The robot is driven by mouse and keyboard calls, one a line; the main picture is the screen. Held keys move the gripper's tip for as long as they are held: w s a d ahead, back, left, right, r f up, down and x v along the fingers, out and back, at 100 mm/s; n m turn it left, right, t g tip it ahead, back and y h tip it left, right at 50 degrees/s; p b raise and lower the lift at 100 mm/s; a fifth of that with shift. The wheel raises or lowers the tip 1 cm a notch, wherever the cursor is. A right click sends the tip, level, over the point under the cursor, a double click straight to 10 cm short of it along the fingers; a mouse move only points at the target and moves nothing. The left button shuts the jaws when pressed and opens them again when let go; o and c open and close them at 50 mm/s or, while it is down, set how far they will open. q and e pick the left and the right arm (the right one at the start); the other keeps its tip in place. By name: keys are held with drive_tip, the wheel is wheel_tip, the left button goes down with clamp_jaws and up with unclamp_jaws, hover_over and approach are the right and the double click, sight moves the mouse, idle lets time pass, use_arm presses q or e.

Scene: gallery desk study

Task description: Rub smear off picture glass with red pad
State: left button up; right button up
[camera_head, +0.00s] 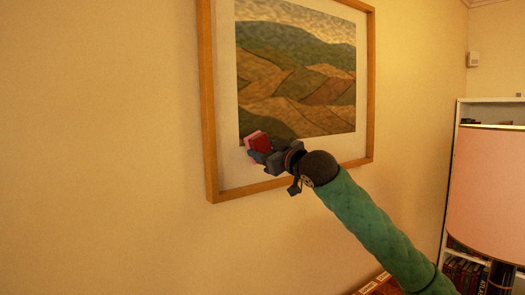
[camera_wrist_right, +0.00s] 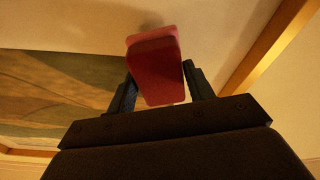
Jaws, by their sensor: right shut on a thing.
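The framed picture (camera_head: 296,75) hangs on the wall, a landscape of hills with a pale border inside a wooden frame. My right gripper (camera_head: 263,150) is at the picture's lower left and is shut on the red pad (camera_head: 258,141). In the right wrist view, the pad (camera_wrist_right: 155,68) sits between the two fingers, with its far end towards the pale border. A faint grey patch (camera_wrist_right: 150,19), perhaps the smear, shows just beyond the pad. Whether the pad touches the glass I cannot tell. My left gripper is out of view.
The wooden frame (camera_head: 209,110) stands out around the glass; its edge (camera_wrist_right: 270,45) runs close to the pad's right in the wrist view. A pink lampshade (camera_head: 488,180) and a white bookcase (camera_head: 452,170) stand at the right. The wall at the left is bare.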

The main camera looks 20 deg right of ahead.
drive_tip(key=shift+r+b+v, duration=0.15)
drive_tip(key=shift+v, duration=1.1)
drive_tip(key=shift+r+b+v, duration=0.15)
drive_tip(key=shift+r+v, duration=0.05)
drive_tip(key=shift+v, duration=1)
drive_tip(key=shift+s, duration=0.2)
drive_tip(key=v, duration=0.2)
drive_tip(key=shift+s+r, duration=0.1)
drive_tip(key=shift+s, duration=0.3)
drive_tip(key=shift+b, duration=0.3)
